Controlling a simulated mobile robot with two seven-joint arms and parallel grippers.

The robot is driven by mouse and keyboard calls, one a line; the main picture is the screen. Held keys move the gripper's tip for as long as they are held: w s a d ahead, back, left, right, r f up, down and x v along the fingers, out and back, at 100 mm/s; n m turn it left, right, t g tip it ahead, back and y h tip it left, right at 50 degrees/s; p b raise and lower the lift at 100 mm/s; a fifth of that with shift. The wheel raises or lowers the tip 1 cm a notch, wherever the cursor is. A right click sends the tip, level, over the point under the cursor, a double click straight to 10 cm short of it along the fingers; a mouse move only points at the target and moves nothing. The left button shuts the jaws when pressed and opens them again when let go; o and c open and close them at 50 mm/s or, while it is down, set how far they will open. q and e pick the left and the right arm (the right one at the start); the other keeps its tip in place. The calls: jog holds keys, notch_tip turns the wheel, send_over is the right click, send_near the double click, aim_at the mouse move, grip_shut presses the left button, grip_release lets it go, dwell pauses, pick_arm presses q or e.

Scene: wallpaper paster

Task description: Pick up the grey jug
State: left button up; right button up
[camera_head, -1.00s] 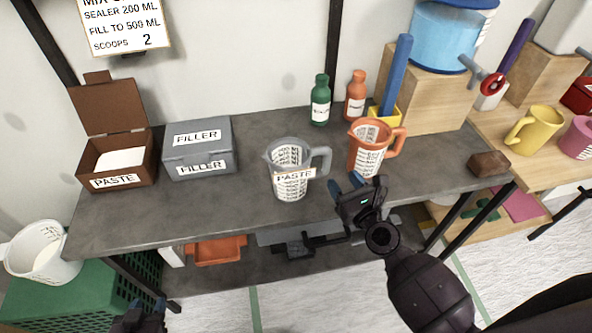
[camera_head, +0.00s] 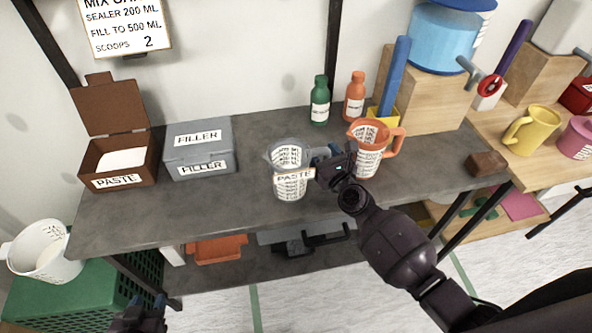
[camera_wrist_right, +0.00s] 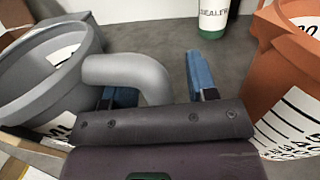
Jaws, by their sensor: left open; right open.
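The grey jug (camera_head: 288,184) stands upright on the dark worktop, with a PASTE label on its front and its handle to the right. In the right wrist view the jug (camera_wrist_right: 40,75) is at the left, and its curved handle (camera_wrist_right: 135,70) reaches in front of my gripper. My right gripper (camera_head: 328,160) is open at the handle. Its blue fingers (camera_wrist_right: 160,85) show apart, the left one partly hidden behind the handle; I cannot tell whether they touch it. My left gripper (camera_head: 145,305) is open at the bottom left, low and away from the worktop.
An orange jug (camera_head: 368,160) stands just right of my right gripper. A green bottle (camera_head: 320,100) and an orange bottle (camera_head: 355,97) stand behind. A grey filler box (camera_head: 200,150) and a brown paste box (camera_head: 118,160) are at left. The worktop's front left (camera_head: 180,215) is clear.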

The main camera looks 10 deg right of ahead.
grip_shut()
dwell(0.3)
jog(key=shift+r, duration=0.15)
